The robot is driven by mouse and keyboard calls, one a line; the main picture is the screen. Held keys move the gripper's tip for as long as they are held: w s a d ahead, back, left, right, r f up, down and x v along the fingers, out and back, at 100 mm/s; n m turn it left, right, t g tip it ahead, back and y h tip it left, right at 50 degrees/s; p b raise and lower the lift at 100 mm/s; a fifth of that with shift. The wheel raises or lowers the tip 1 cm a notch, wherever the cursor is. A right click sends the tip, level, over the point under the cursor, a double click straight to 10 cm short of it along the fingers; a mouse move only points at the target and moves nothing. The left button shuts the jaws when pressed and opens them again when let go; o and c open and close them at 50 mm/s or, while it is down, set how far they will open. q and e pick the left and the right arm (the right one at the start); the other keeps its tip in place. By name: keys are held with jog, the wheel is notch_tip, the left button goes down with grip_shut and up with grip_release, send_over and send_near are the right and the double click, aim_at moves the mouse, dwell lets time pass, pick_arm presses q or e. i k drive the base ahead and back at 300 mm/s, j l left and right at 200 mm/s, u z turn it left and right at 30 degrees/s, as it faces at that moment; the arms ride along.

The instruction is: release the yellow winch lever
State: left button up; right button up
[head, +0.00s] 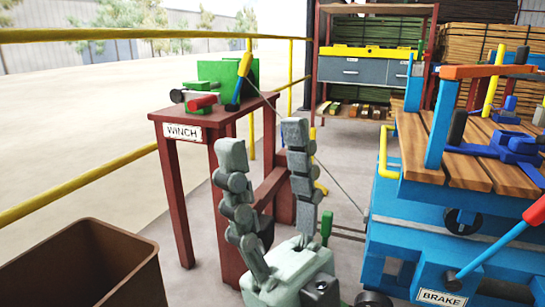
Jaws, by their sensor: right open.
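The winch lever (244,65) has a yellow grip and a blue lower arm. It stands tilted, top to the right, beside the green winch body (215,75). The winch sits on a dark red table (171,160) with a white "WINCH" sign (183,132). My right gripper (263,140) is open and empty, with its two grey fingers pointing up. In the picture it is below the lever and in front of the table's right part. The fingers appear apart from the lever. My left gripper is not in view.
A thin cable (340,188) runs down to the right. A blue cart (400,225) with a wooden deck and "BRAKE" sign stands right. A yellow railing (100,190) and brown bin (75,265) are left.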

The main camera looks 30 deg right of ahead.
aim_at(247, 59)
jog(key=i+l+z, duration=0.3)
jog(key=l+z, duration=0.15)
jog(key=i+l+z, duration=0.35)
jog(key=z, duration=0.15)
jog(key=l, duration=0.1)
